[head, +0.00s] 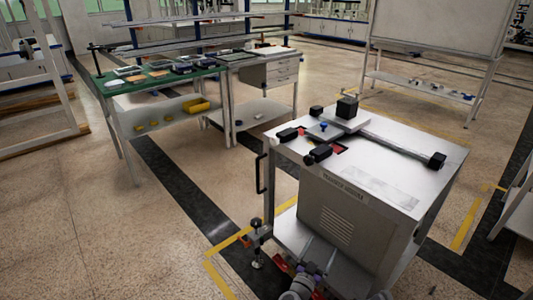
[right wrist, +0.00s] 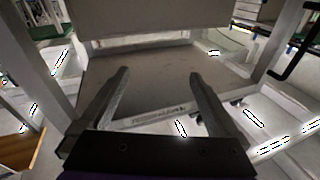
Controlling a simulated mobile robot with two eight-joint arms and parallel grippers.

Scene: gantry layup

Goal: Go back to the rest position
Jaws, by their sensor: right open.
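My right gripper (head: 312,268) shows low in the head view, close to the lower front of the white cart (head: 390,178). In the right wrist view its two dark fingers (right wrist: 157,82) are spread apart, with nothing held between them. Beyond the fingers is a grey flat surface under an upright panel, and I cannot tell whether they touch anything. My left gripper is not in view.
The cart carries a fixture with black blocks (head: 347,107) and a bar on top. A whiteboard (head: 440,25) stands behind. Floor at left is open.

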